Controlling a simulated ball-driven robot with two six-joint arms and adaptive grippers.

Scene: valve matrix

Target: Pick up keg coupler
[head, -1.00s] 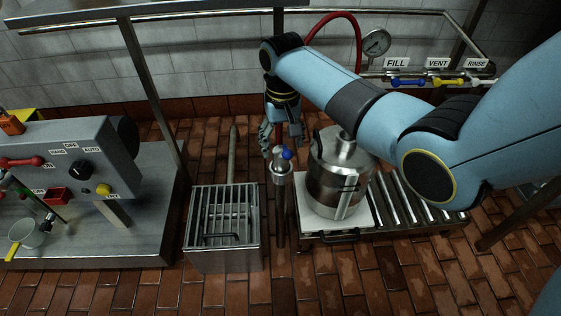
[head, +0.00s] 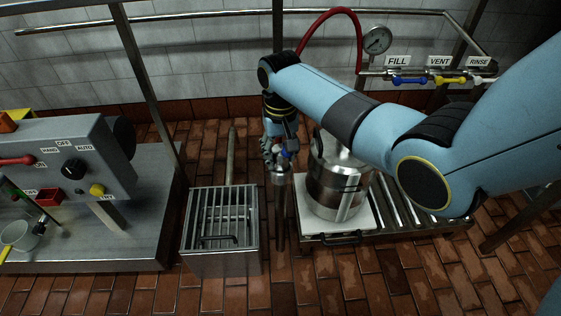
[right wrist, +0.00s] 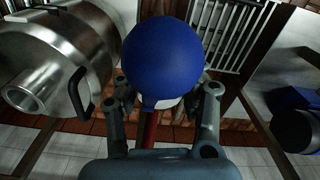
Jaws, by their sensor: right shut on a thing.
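The keg coupler (head: 280,178) is a small silver piece on top of a thin upright post, between the slatted metal box and the keg. Its blue ball end mostly hides behind my fingers in the head view. In the right wrist view the blue ball (right wrist: 163,58) is large and close, with a red shaft below it. My right gripper (head: 280,150) comes from above and is shut on the coupler, its fingers on both sides just under the ball (right wrist: 163,110). The coupler still appears to be at the post. My left gripper is out of view.
A steel keg (head: 340,185) stands close to the right on a white plate over rollers. A slatted metal box (head: 222,262) is to the left. A control panel (head: 70,150) is at far left. A red hose (head: 330,12), gauge (head: 377,40) and labelled valves are behind.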

